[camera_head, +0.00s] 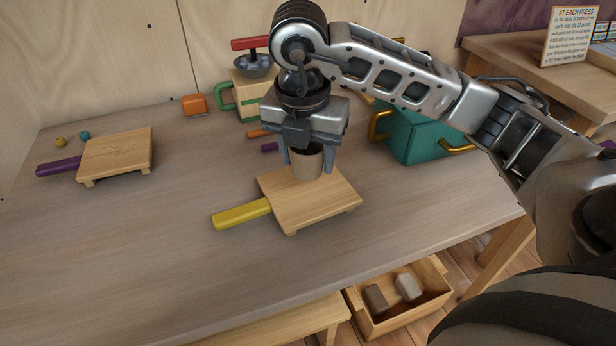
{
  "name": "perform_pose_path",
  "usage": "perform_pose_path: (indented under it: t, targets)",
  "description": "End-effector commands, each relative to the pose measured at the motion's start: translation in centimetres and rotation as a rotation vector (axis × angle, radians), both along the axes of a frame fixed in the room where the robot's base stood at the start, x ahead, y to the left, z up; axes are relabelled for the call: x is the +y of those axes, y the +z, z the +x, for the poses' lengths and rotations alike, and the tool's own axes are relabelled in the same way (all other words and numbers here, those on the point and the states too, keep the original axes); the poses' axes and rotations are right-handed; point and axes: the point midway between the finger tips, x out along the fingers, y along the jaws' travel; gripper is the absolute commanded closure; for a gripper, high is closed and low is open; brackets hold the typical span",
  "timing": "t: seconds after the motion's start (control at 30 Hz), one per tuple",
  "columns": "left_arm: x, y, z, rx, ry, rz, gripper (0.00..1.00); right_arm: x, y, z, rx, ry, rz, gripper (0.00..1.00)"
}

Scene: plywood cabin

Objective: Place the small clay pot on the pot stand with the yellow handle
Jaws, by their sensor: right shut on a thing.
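The small clay pot (307,164) is brown and upright, between the fingers of my right gripper (305,160), which is shut on it. It is over the back part of the wooden pot stand with the yellow handle (316,207). I cannot tell whether the pot's base touches the stand. The yellow handle (241,214) points left toward the front. A second wooden stand (116,154) with a purple handle (58,167) sits at the left of the table. My left gripper is not in view.
A teal box (415,140) with gold handles stands right of my gripper. A grinder (252,85) with a green handle and an orange block (194,104) are behind. Two small balls (84,135) lie far left. A wooden crate (402,315) is below the front edge. The table's front left is clear.

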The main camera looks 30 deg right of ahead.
Motion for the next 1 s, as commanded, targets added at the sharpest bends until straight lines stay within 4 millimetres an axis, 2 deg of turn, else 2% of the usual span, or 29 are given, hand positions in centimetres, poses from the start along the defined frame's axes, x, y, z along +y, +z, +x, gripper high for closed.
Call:
perform_pose_path:
  t: [0.1,0.27,0.37,0.53,0.97,1.0]
  targets:
    - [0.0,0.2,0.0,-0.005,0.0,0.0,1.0,-0.8,-1.4,1.0,0.0,-0.002,-0.003,0.75]
    - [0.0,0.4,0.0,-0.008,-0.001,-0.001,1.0,-1.2,-2.3,1.7,-0.001,-0.001,-0.002,0.75]
    - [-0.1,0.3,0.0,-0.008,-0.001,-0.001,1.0,-1.7,-3.4,2.3,0.001,-0.001,-0.003,0.75]
    - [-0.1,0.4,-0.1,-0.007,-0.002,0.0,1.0,-1.6,-5.7,2.2,0.0,0.001,-0.002,0.75]
    - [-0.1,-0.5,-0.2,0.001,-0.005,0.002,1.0,-1.5,-6.5,2.2,-0.003,0.0,-0.001,0.75]
    - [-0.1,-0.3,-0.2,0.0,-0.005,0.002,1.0,-1.5,-6.4,2.2,-0.003,0.0,0.0,0.41]
